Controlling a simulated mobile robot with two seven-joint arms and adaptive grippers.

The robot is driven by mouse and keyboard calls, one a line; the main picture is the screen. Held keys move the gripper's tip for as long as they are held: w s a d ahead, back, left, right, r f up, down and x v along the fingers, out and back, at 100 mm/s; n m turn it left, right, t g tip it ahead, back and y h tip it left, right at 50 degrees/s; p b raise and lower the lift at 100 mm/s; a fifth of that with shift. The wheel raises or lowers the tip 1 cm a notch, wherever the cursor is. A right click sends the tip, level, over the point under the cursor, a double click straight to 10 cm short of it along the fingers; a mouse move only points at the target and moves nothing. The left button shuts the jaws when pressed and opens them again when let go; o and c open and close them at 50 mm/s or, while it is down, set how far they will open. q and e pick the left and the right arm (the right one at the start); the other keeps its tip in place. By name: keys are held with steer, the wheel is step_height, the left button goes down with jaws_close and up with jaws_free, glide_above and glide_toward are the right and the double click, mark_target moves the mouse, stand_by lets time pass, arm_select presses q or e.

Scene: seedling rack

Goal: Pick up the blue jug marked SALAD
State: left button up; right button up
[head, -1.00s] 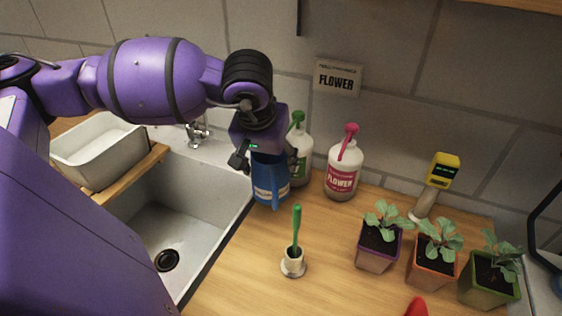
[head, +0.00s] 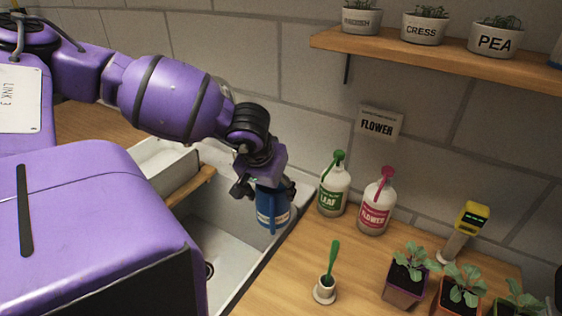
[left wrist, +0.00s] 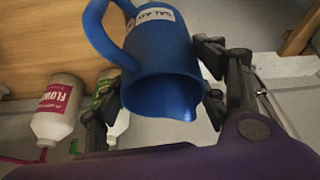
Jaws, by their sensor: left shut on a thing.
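The blue jug (head: 271,215) is in the grip of my left gripper (head: 265,187) in the head view. It hangs over the sink side of the counter edge, roughly upright. In the left wrist view the jug (left wrist: 165,65) fills the middle, its handle to the left and its SALAD label at the top. The fingers of my left gripper (left wrist: 160,95) are on either side of its body, and no contents show in its mouth. My right gripper is not in view.
A green-topped LEAF bottle (head: 334,196) and a pink-topped FLOWER bottle (head: 375,217) stand right of the jug. A green-handled tool in a small holder (head: 325,292) and potted seedlings (head: 406,290) stand on the counter. The sink (head: 240,262) lies below. A shelf (head: 430,60) holds labelled pots.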

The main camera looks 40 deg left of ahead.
arm_select(q)
steer(key=s+a+p, duration=0.1)
steer(key=a, duration=0.1)
steer(key=s+a+p, duration=0.1)
steer(key=s+a, duration=0.1)
steer(key=shift+s+a, duration=0.1)
steer(key=shift+a, duration=0.15)
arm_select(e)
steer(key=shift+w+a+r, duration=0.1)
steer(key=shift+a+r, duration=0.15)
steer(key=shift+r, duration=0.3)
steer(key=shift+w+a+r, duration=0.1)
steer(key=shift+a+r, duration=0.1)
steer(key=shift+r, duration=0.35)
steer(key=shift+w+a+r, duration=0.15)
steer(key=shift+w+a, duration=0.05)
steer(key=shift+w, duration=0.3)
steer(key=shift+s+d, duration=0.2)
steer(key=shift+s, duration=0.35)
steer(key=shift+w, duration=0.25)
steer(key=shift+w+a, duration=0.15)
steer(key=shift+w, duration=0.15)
